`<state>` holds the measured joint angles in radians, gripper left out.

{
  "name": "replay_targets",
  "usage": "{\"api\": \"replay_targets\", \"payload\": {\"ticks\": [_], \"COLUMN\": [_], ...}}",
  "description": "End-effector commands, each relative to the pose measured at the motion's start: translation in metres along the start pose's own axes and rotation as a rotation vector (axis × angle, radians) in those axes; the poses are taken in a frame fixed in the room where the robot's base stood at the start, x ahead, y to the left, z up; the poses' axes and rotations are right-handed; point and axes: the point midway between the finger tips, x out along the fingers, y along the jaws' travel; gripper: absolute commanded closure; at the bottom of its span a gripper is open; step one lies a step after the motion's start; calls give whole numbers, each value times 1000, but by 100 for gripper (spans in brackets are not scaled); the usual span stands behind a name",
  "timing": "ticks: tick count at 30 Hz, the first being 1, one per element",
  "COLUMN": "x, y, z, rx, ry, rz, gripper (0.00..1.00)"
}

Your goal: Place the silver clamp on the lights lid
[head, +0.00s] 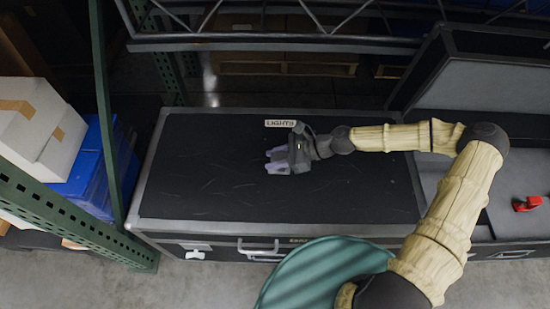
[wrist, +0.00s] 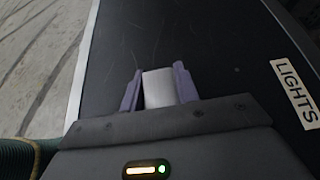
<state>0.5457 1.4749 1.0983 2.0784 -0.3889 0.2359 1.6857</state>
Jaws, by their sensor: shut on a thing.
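My gripper (head: 268,161) is over the middle of the black lights lid (head: 200,185), which has a "LIGHTS" label (head: 280,123) near its back edge. In the wrist view my gripper (wrist: 158,88) is shut on the silver clamp (wrist: 159,87), a pale grey block between the two lilac fingers. The clamp is hard to make out in the head view. The label (wrist: 297,94) also shows at the right of the wrist view. I cannot tell whether the clamp touches the lid or hangs just above it.
An open case (head: 475,75) with a grey interior stands at the right, with a red clamp (head: 528,203) in it. A green rack post (head: 105,110), blue bins (head: 85,175) and white boxes (head: 40,125) are at the left. The lid around my gripper is bare.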

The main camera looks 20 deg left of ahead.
Motion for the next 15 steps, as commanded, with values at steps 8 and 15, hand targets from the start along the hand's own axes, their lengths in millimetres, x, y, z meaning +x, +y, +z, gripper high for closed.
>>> {"api": "replay_targets", "payload": {"ticks": [8, 15], "x": [0, 2], "y": [0, 0], "z": [0, -3], "rx": [-1, -1], "ry": [0, 0], "rz": [0, 1], "gripper": [100, 50]}}
